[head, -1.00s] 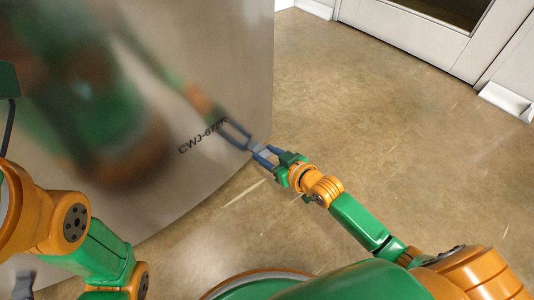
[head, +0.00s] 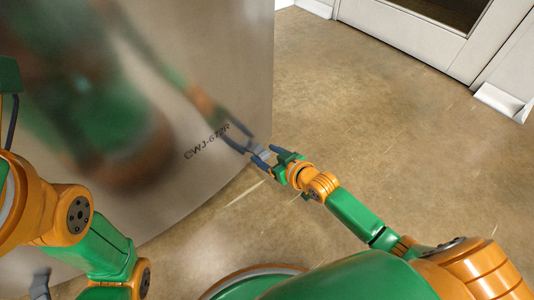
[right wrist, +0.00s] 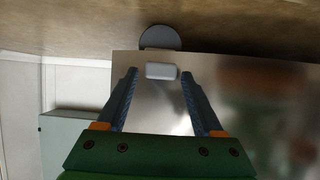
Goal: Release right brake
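In the right wrist view the tab (right wrist: 161,71) lies between my fingertips, with a gap on each side. My right gripper (head: 267,156) is open around it and also shows in the right wrist view (right wrist: 159,76). A dark round wheel (right wrist: 160,38) is just beyond the tab.
The brown floor (head: 390,130) is clear to the right. A white wall with a door (head: 420,40) is at the back. A pale grey box (right wrist: 65,145) shows in the right wrist view.

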